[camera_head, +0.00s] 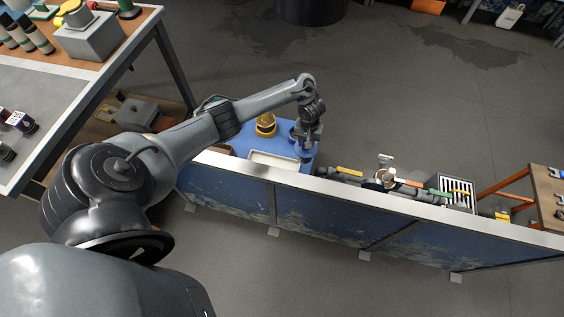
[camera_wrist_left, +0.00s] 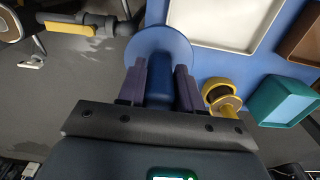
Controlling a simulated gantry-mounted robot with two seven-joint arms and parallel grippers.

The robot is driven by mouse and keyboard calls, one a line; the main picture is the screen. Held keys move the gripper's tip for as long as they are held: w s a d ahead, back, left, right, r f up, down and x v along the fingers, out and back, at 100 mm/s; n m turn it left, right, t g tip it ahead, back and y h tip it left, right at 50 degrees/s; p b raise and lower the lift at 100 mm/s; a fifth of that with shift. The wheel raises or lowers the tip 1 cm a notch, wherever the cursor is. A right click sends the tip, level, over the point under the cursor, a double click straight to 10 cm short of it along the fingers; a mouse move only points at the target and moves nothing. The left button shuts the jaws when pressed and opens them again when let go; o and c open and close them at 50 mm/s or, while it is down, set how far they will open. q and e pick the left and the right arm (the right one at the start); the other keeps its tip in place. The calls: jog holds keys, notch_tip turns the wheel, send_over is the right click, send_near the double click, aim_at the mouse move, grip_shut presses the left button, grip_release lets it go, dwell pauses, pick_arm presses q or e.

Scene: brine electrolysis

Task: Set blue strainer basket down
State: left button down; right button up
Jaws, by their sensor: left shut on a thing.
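My left gripper (camera_head: 307,143) hangs over the right end of a blue tabletop (camera_head: 233,140) in the head view. In the left wrist view its two purple fingers (camera_wrist_left: 160,88) are shut on the narrow blue upright part of the blue strainer basket (camera_wrist_left: 160,50). A round blue disc of the basket shows beyond the fingertips. The disc overlaps the edge of the blue surface, with grey floor beside it. I cannot tell whether the basket touches the surface. In the head view the gripper hides most of it. My right gripper is in neither view.
On the blue tabletop are a white tray (camera_wrist_left: 226,22), a yellow round container (camera_wrist_left: 222,96), a green box (camera_wrist_left: 283,102) and a brown box (camera_wrist_left: 303,38). A long low wall (camera_head: 322,213) runs in front. Pipework with yellow parts (camera_head: 350,172) lies to the right.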

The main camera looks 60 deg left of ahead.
pick_arm(q)
jog(key=s+a+f+b, duration=0.1)
jog(key=s+f+b, duration=0.5)
jog(key=s+f, duration=0.3)
jog(key=shift+f, duration=0.25)
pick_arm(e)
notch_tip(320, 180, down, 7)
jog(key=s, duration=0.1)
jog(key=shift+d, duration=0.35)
pick_arm(q)
jog(key=shift+f, duration=0.1)
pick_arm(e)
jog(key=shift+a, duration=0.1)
pick_arm(q)
jog(key=c, duration=0.8)
grip_release()
jog(key=shift+s, duration=0.1)
jog(key=shift+o, duration=0.2)
notch_tip(320, 180, up, 12)
jog(key=p, duration=0.8)
jog(key=shift+p, duration=0.4)
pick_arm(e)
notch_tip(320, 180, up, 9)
